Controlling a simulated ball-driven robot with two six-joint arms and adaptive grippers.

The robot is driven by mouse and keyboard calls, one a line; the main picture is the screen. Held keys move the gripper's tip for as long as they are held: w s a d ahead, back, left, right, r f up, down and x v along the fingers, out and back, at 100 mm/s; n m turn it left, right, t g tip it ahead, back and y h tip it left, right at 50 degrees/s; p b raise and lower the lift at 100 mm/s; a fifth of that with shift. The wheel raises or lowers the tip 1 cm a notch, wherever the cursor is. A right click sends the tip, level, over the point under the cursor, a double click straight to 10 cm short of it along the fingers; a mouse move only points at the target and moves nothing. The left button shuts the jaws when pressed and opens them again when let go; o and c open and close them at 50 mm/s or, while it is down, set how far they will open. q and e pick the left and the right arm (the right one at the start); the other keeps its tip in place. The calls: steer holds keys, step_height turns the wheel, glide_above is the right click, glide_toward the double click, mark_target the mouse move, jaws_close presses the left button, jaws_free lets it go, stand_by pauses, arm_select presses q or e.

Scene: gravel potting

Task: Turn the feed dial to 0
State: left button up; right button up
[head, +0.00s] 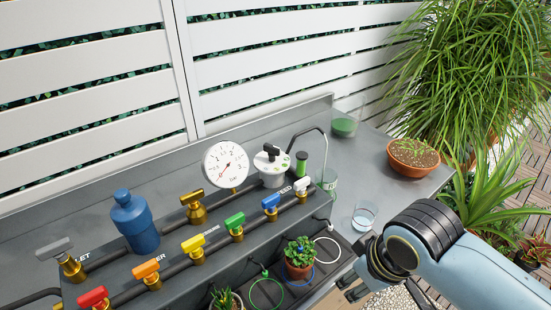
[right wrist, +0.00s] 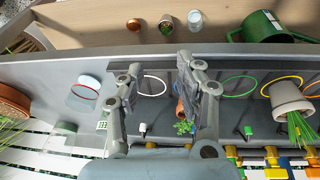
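The feed dial (head: 272,171) is a white round unit with a black knob (head: 270,152) on top. It stands at the back of the grey bench, right of the pressure gauge (head: 225,165), by the FEED lettering. The marks on it are too small to read. My right gripper (head: 354,277) is in front of the bench, low and to the right of the dial, well apart from it. In the right wrist view its two fingers (right wrist: 160,68) are spread with nothing held between them. I cannot make out the dial in that view. My left gripper is not in view.
Coloured valves, including a green one (head: 235,222), and a blue canister (head: 135,222) line the bench left of the dial. A thin bent pipe and green vial (head: 301,163) stand close by its right. A glass (head: 364,217), terracotta bowl (head: 412,160) and potted plant (head: 299,258) are near my right arm.

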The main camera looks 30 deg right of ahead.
steer(key=w+r+n+p, duration=0.15)
steer(key=w+r, duration=0.25)
steer(key=r, duration=0.6)
steer(key=n+y+p, duration=0.2)
steer(key=n+y, duration=0.1)
glide_toward(273, 146)
steer(key=shift+t, duration=0.4)
steer(key=x, duration=0.9)
steer(key=shift+s+f, duration=0.1)
steer(key=shift+s, duration=0.2)
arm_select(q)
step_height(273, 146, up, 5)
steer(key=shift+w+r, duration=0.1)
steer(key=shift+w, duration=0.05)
arm_select(e)
steer(key=shift+c, duration=0.2)
jaws_close()
